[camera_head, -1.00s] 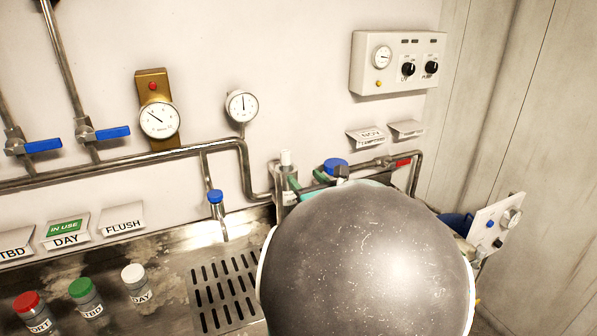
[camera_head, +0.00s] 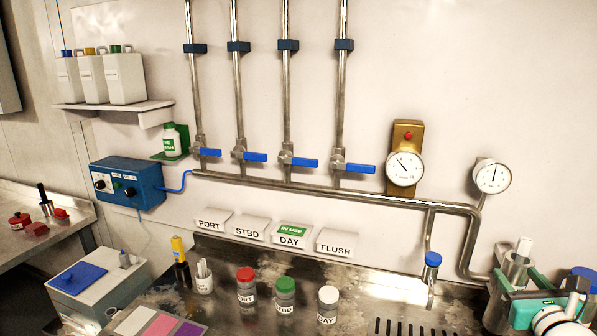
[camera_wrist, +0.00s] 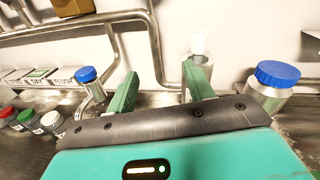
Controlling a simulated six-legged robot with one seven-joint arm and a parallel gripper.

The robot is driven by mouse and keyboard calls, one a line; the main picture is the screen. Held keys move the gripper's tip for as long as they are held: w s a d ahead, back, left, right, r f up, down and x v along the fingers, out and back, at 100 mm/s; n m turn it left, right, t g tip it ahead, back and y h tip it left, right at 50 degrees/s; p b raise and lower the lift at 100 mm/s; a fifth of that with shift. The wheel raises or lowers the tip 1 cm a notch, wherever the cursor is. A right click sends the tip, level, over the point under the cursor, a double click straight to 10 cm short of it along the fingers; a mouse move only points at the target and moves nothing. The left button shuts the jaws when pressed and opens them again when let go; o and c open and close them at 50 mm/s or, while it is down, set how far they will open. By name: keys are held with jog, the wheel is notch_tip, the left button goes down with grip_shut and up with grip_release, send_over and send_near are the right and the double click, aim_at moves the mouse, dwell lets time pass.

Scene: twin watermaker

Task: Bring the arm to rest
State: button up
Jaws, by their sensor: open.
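My gripper (camera_wrist: 161,88) shows in the wrist view with its two green fingers spread apart and nothing between them. Behind the fingers are the wall and the steel pipe. A white-topped steel cylinder (camera_wrist: 198,46) is just behind the right finger; whether they touch I cannot tell. A blue-capped container (camera_wrist: 275,80) is to the right of the fingers, and a blue-capped tap (camera_wrist: 87,76) is to their left. In the head view, part of my teal and white arm end (camera_head: 543,308) is at the lower right corner, cut off by the edge.
Red-capped (camera_head: 246,288), green-capped (camera_head: 285,293) and white-capped (camera_head: 328,303) bottles stand on the steel counter. A slotted drain (camera_head: 405,327) is right of them. Blue-handled valves (camera_head: 299,162) and gauges line the wall. A blue box (camera_head: 128,184) is at left.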

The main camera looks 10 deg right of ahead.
jog(key=w+a+f+n+g+y, duration=0.1)
jog(key=w+a+n+g+y, duration=0.15)
jog(key=a+n+y, duration=0.6)
jog(key=w+a+f+n+g+y, duration=0.1)
jog(key=w+a+n+g+y, duration=0.15)
jog(key=a+n, duration=1.15)
jog(key=s+a+f+n+g+h, duration=0.1)
jog(key=s+a+n+g+h, duration=0.1)
jog(key=s+a+n, duration=0.3)
jog(key=s+a+f+n+g+h, duration=0.1)
jog(key=s+a+n+g+h, duration=0.1)
jog(key=s+a+n, duration=0.3)
jog(key=a+n+g, duration=0.1)
jog(key=a+n, duration=0.3)
jog(key=n, duration=0.2)
jog(key=shift+a+f+g, duration=0.25)
jog(key=shift+a+g, duration=0.1)
jog(key=shift+g, duration=0.05)
jog(key=shift+n, duration=0.25)
jog(key=shift+s, duration=0.1)
jog(key=c, duration=0.3)
jog(key=shift+c, duration=0.2)
